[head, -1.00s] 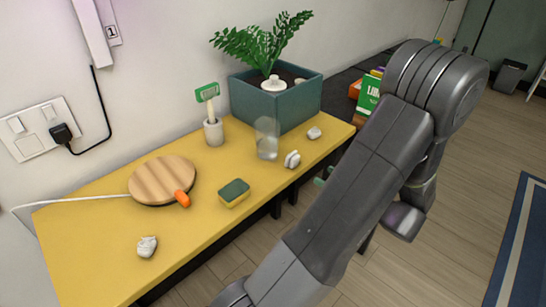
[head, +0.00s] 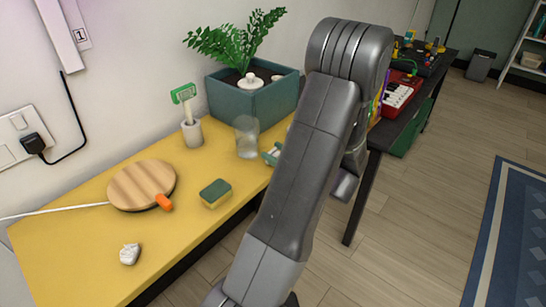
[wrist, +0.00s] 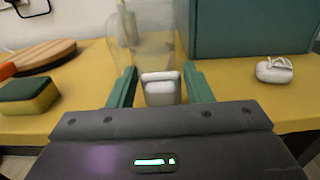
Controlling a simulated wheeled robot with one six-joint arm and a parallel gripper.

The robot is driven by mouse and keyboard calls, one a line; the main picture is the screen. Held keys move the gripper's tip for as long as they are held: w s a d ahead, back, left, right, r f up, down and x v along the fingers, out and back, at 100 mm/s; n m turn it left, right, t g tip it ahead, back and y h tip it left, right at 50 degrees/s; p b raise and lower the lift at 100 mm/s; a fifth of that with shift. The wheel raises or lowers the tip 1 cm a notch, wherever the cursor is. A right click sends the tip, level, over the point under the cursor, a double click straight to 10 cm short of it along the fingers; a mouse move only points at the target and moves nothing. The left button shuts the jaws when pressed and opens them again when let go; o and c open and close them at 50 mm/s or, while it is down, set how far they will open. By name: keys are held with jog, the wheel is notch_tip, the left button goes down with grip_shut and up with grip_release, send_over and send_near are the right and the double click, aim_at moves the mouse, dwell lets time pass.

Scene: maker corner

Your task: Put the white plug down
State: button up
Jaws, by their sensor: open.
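The white plug (wrist: 160,90) is a small rounded white block on the yellow table (wrist: 70,115). In the wrist view it sits between the two green fingers of my gripper (wrist: 159,78), with a visible gap on each side. My gripper is open around it, low at the table's surface. In the head view the green fingertips (head: 272,153) show at the table's front edge beside the glass, and my arm hides most of the gripper and the plug.
A clear glass (head: 247,137) stands just behind the plug. A teal planter (head: 252,100), a sponge (head: 215,194), a wooden disc (head: 142,185) and a crumpled-looking white item (head: 130,254) are on the table. Another small white item (wrist: 274,70) lies to the right.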

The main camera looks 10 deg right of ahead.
jog(key=shift+w+a, duration=0.4)
jog(key=shift+w, duration=0.1)
jog(key=c, duration=0.7)
